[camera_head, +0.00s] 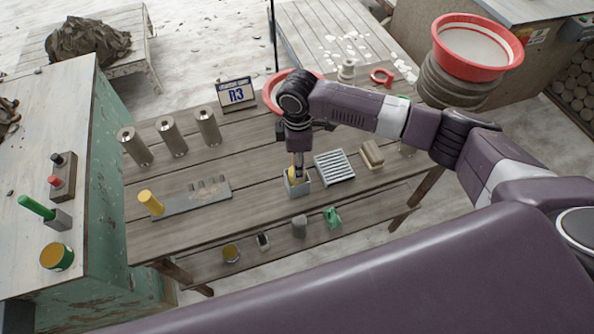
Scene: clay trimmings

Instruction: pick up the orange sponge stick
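My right arm reaches in from the right, and its gripper (298,160) points down over a small grey square holder (297,187) on the wooden table. An orange-yellow piece (292,177), which looks like the sponge stick, shows in the holder right at the gripper's tip. The gripper hides part of it, and I cannot tell whether the fingers are closed on it. My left gripper is not in view.
Right of the holder are a slatted grey tray (334,167) and a tan block (371,154). Small items, including a green one (332,217), sit on a lower shelf.

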